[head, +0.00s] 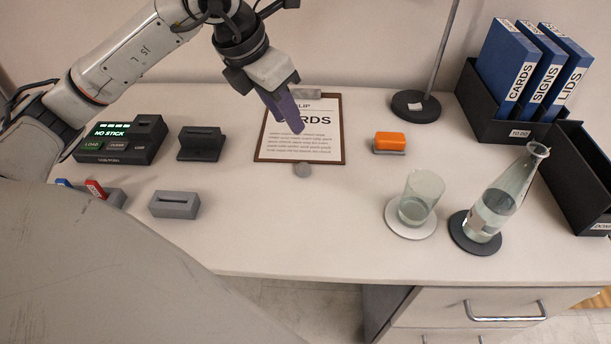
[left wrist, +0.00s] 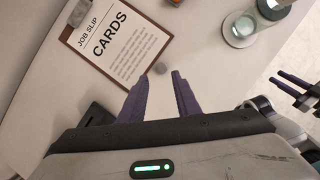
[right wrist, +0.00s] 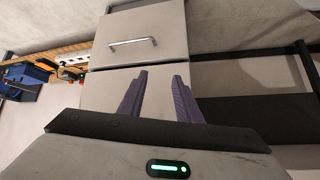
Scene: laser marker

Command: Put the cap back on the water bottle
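The water bottle (head: 492,212), clear glass with an open-looking neck, stands on a dark coaster (head: 466,238) at the right. A small grey round cap (head: 302,170) lies on the desk just in front of the clipboard; it also shows in the left wrist view (left wrist: 160,68). My left gripper (head: 296,128) hangs over the clipboard, fingers pointing down. In the left wrist view its fingers (left wrist: 160,77) are apart, with nothing between them and the cap just beyond the tips. My right gripper (right wrist: 160,78) is open and empty, facing the desk's drawer front.
A drinking glass (head: 419,196) stands on a white coaster (head: 410,228) left of the bottle. The clipboard (head: 259,151) lies behind the cap. An orange-topped block (head: 389,141), lamp base (head: 415,106) and black binder holder (head: 489,122) are farther right. The desk between cap and glass is clear.

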